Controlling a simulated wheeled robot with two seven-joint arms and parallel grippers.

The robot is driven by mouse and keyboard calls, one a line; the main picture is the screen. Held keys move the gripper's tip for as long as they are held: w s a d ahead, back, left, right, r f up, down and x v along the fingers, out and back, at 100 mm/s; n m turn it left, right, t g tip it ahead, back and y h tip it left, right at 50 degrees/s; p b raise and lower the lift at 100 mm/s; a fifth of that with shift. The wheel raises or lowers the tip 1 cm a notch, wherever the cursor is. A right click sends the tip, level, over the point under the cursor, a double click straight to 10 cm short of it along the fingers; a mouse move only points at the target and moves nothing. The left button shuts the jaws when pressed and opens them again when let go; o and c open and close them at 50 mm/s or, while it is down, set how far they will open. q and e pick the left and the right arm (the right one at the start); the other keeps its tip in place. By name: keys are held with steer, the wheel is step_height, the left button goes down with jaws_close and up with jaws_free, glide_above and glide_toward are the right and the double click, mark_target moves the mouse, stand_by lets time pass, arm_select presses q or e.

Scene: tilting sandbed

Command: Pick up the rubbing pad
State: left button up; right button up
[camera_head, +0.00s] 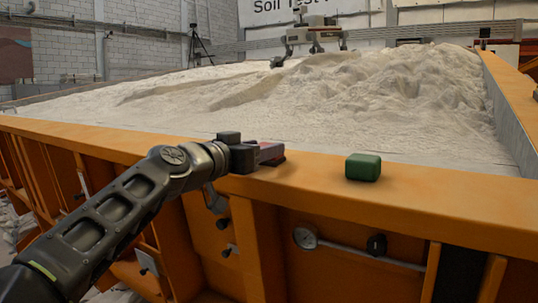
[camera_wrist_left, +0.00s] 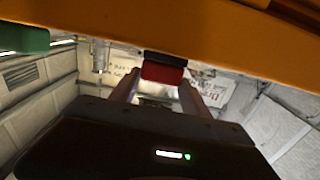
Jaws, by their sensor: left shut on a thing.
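My left gripper (camera_head: 272,153) reaches over the orange front rim of the sandbed from the left. It is shut on a small red and black block, which I take to be the rubbing pad (camera_head: 277,161). In the left wrist view the pad (camera_wrist_left: 163,73) sits between the two fingers of the gripper (camera_wrist_left: 158,80), its red part towards the camera and its black part against the orange rim in the picture. I cannot tell whether the pad touches the rim or is just above it. My right gripper is not in view.
A green block (camera_head: 363,168) stands on the orange rim (camera_head: 440,205) to the right of the gripper; it also shows in the left wrist view (camera_wrist_left: 22,39). Pale sand (camera_head: 300,100) fills the bed behind, with a wheeled rover (camera_head: 315,36) at the back. The rim between pad and block is clear.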

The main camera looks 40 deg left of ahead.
arm_select(q)
steer(key=c, duration=0.3)
steer(key=shift+r, duration=0.15)
steer(key=shift+r+p, duration=1.65)
steer(key=shift+r, duration=7.2)
